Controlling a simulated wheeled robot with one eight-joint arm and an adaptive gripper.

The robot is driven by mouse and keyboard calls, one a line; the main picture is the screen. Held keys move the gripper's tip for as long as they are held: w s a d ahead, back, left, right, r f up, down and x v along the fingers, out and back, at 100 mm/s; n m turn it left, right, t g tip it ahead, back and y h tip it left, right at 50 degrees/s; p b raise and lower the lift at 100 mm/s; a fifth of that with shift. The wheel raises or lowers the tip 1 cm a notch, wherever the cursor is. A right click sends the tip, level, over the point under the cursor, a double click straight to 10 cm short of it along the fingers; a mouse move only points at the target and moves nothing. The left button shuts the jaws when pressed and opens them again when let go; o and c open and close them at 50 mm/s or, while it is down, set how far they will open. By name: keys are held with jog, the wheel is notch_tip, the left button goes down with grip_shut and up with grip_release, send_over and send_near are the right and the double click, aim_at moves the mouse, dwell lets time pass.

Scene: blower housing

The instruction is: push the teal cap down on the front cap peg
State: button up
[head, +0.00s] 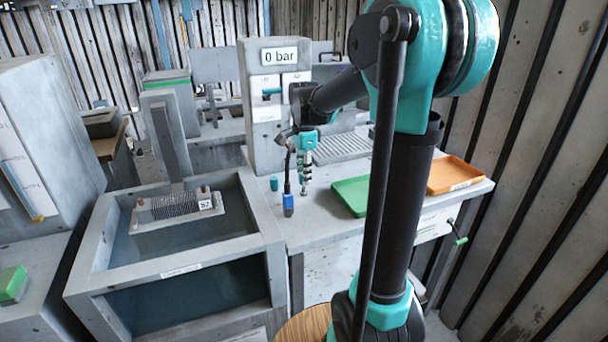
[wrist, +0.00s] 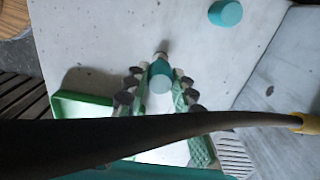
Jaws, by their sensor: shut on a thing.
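My gripper (head: 304,182) points down over the pale bench, its fingers closed. In the wrist view, my gripper (wrist: 158,84) is shut on a teal cap (wrist: 160,70), which sits between the two fingers. A small grey-brown end (wrist: 162,50) shows just past this cap; I cannot tell whether it is the front cap peg or how far the cap is on it. A second teal cap (wrist: 225,13) stands apart on the bench, and in the head view it is left of the gripper (head: 273,184).
A green tray (head: 350,196) and an orange tray (head: 455,175) lie to the right. A grey upright panel reading 0 bar (head: 278,57) stands behind. An open tank (head: 105,232) is at left.

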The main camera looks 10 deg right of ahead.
jog(key=shift+f, duration=0.25)
jog(key=shift+f, duration=0.35)
jog(key=shift+f, duration=0.25)
dwell(0.5)
jog(key=shift+f, duration=0.35)
jog(key=shift+f, duration=0.4)
dwell(0.7)
jog(key=o, duration=1)
